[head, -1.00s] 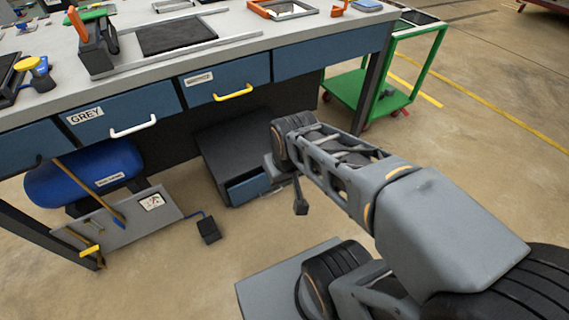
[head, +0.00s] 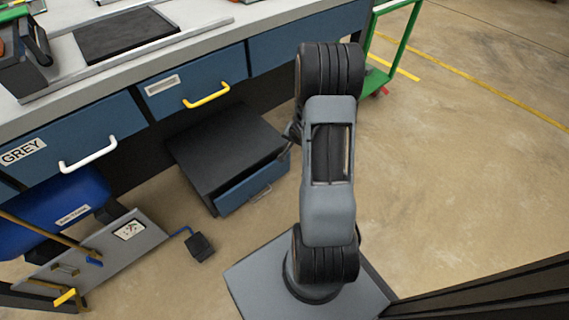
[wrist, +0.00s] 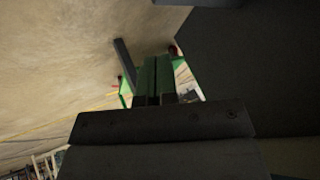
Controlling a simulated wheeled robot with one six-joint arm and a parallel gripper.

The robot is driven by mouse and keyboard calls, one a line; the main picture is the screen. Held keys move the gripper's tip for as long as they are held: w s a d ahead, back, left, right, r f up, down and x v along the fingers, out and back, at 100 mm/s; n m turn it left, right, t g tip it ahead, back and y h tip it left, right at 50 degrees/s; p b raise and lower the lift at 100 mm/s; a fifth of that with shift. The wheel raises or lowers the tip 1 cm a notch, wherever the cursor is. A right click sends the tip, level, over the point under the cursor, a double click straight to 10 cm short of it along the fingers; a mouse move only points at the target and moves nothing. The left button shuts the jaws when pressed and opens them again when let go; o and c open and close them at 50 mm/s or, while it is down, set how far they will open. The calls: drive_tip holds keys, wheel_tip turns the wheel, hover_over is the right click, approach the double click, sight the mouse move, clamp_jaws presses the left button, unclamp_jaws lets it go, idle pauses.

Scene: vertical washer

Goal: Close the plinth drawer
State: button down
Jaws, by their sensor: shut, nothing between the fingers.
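The plinth drawer (head: 250,188) has a blue front with a thin pale handle. It is low in the dark cabinet (head: 222,145) under the workbench, and its front seems to stand out from the cabinet. My gripper (wrist: 157,82) is shut and empty in the wrist view, its two fingers side by side. In the head view my arm hides most of the gripper. A dark end part shows left of the arm, close to the drawer's right end. I cannot tell whether it touches the drawer. The wrist view does not clearly show the drawer front.
The workbench carries blue upper drawers, one with a yellow handle (head: 206,96) and one with a white handle (head: 88,155). A black pedal (head: 200,247) lies on the floor left of the cabinet. A green trolley (head: 390,50) stands at the right. The floor at right is open.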

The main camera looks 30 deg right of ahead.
drive_tip(key=s+d+f+m+t+y+b, duration=0.1)
drive_tip(key=s+f+m+y, duration=0.15)
drive_tip(key=f, duration=0.55)
drive_tip(key=s+d+f+m+t+y+b, duration=0.1)
drive_tip(key=s+f+m+t, duration=0.15)
drive_tip(key=f, duration=0.65)
drive_tip(key=w+r+b+x, duration=0.1)
drive_tip(key=b+x, duration=0.5)
drive_tip(key=x, duration=0.7)
drive_tip(key=shift+w+a+r+m+g, duration=0.2)
drive_tip(key=shift+w+r+m+g, duration=0.15)
drive_tip(key=shift+r, duration=0.2)
drive_tip(key=shift+w, duration=0.1)
